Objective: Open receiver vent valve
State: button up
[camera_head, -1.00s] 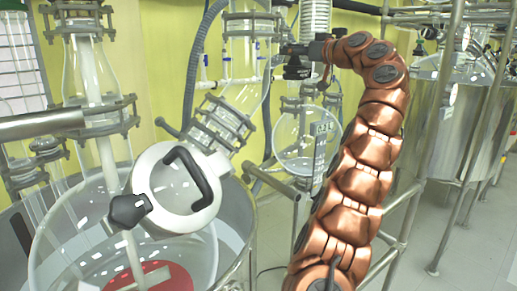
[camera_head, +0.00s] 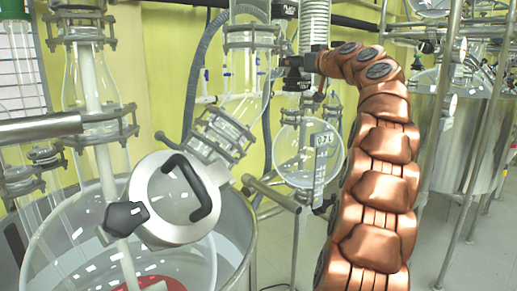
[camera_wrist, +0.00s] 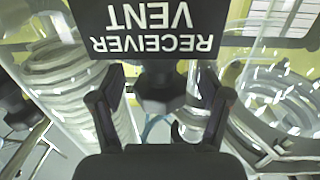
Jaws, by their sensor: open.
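The black sign reading RECEIVER VENT (camera_wrist: 150,28) appears upside down at the top of the wrist view. Just below it is a dark valve knob (camera_wrist: 160,88), lying between the two fingers of my gripper (camera_wrist: 166,90). The fingers stand apart on either side of the knob, and I cannot tell whether either touches it. In the head view, my gripper (camera_head: 300,62) is small and dark at the end of my copper arm, above the round glass receiver flask (camera_head: 296,158). The valve is hard to make out there.
A glass reactor with a white-rimmed lid (camera_head: 180,198) and black handle stands at front left. A coiled glass condenser (camera_wrist: 70,65) is left of the gripper in the wrist view. Metal frame tubes (camera_head: 275,195) run below the flask. A steel vessel (camera_head: 465,125) stands at right.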

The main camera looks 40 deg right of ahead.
jog(key=shift+r+m+h, duration=0.1)
jog(key=shift+m+h, duration=0.4)
jog(key=shift+h, duration=0.3)
